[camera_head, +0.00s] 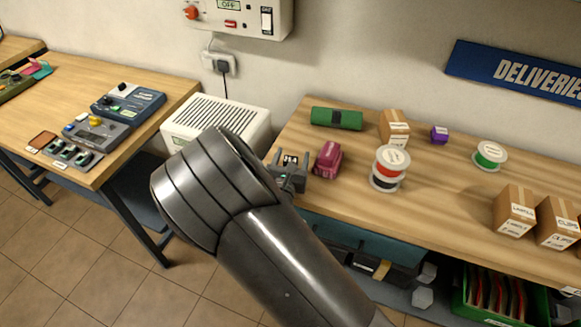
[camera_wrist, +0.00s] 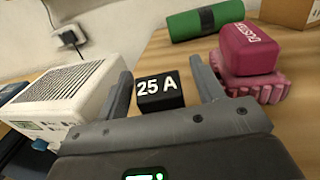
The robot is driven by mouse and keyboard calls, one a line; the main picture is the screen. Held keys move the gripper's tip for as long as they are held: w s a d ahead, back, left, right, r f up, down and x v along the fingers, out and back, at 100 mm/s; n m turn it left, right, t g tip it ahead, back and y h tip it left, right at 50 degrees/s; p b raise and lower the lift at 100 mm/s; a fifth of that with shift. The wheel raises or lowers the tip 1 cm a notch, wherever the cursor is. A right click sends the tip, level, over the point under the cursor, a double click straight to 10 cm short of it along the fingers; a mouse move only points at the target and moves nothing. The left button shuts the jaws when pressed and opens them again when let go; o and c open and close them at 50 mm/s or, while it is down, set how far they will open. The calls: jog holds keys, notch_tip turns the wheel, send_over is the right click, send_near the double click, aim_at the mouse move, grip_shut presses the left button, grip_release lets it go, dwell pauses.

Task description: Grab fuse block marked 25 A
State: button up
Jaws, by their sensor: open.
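The fuse block is a small black block with "25 A" in white on its face. In the wrist view the fuse block (camera_wrist: 160,90) shows between the two fingers of my gripper (camera_wrist: 160,70), with the label facing the camera. The fingers are apart, with a gap on each side of the block. I cannot tell how deep it sits between them. In the head view the fuse block (camera_head: 290,160) is a small dark shape at the left end of the right-hand table, just beyond my gripper (camera_head: 289,174). My arm hides part of that area.
A maroon block (camera_wrist: 250,50) stands close right of my gripper. A green roll (camera_head: 337,118) lies behind. A white vented unit (camera_head: 215,125) stands left of the table. Wire spools (camera_head: 391,160) and cardboard boxes (camera_head: 515,210) are further right. The wooden table (camera_head: 430,200) is partly clear.

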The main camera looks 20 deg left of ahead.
jog(key=c, duration=1.1)
jog(key=shift+r, duration=0.2)
